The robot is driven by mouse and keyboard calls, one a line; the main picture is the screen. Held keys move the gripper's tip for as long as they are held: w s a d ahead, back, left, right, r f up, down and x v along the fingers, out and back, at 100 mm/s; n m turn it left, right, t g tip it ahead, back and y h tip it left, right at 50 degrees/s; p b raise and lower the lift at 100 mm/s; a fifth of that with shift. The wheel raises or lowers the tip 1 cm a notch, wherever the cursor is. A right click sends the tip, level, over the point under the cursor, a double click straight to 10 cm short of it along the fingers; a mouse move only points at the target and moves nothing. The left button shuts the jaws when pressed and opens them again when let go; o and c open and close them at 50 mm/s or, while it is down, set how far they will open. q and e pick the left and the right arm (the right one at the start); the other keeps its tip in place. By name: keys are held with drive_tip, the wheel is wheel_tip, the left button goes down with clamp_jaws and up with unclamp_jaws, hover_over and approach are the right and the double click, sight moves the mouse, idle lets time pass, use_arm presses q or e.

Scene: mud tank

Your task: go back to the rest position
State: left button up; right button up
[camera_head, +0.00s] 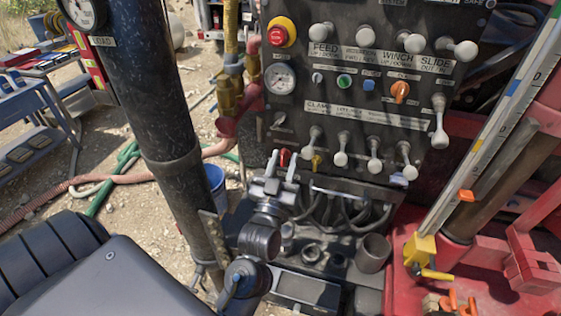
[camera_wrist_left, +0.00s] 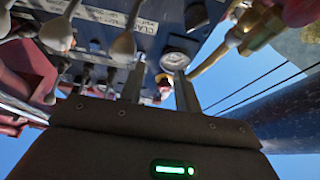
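My left gripper (camera_head: 282,166) is just in front of the lower left of the dark control panel (camera_head: 425,90). Its two fingers stand apart near a small red lever (camera_head: 285,156); I cannot tell whether they touch it. In the left wrist view the gripper (camera_wrist_left: 159,85) points up at the panel, its fingers apart with no object clearly held between them. My right gripper is in neither view.
Several white-knobbed levers (camera_head: 341,150) stick out right of my gripper. A thick black column (camera_head: 150,100) stands to the left. Hoses and brass valves (camera_head: 231,90) run beside the panel. A blue bucket (camera_head: 214,184) stands on the gravel behind.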

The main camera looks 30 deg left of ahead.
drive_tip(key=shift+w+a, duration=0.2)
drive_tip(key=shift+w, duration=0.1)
